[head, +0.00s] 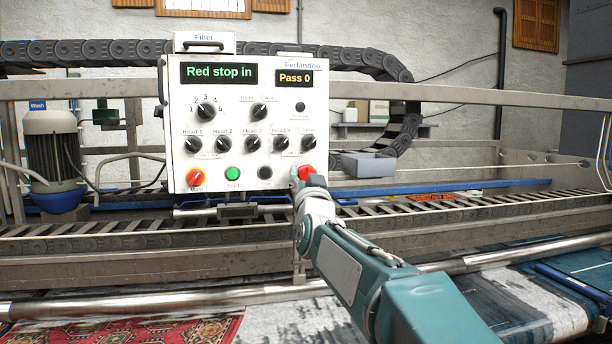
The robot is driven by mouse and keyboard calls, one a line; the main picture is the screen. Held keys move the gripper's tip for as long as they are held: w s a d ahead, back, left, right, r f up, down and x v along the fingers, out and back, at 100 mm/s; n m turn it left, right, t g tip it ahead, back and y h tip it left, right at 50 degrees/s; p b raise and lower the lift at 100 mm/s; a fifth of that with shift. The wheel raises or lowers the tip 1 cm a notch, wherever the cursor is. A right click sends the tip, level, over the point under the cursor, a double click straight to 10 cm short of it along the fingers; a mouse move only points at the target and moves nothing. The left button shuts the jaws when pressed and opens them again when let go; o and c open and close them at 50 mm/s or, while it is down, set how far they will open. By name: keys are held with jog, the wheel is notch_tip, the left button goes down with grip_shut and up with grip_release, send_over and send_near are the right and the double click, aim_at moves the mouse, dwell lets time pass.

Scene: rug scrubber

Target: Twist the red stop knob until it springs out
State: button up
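The red stop knob (306,172) is at the lower right corner of the white control panel (180,110). Only its upper part shows; my wrist covers the rest. The panel's left display (219,73) reads "Red stop in" in green, and the right display (294,78) reads "Pass 0". My gripper (303,178) is at the knob, with the arm reaching up from the lower right. The fingers are mostly hidden behind the wrist, so I cannot tell whether they touch or grip the knob.
A red-and-yellow main switch (195,178), green start button (232,174) and black button (265,172) share the panel's bottom row. Several black selector knobs sit above. A grey box (368,165) is just right of the panel. A metal rail (150,303) crosses in front.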

jog(key=shift+r+m, duration=0.1)
jog(key=shift+m, duration=0.3)
jog(key=m+h, duration=0.2)
jog(key=m, duration=0.2)
jog(key=shift+a+m+h, duration=0.1)
jog(key=shift+m+h, duration=0.2)
jog(key=shift+h, duration=0.1)
jog(key=shift+m+g+h, duration=0.4)
jog(key=shift+m+h, duration=0.05)
jog(key=shift+m, duration=0.8)
jog(key=shift+m+g+h, duration=0.4)
jog(key=shift+m+h, duration=0.05)
jog(key=shift+m, duration=0.8)
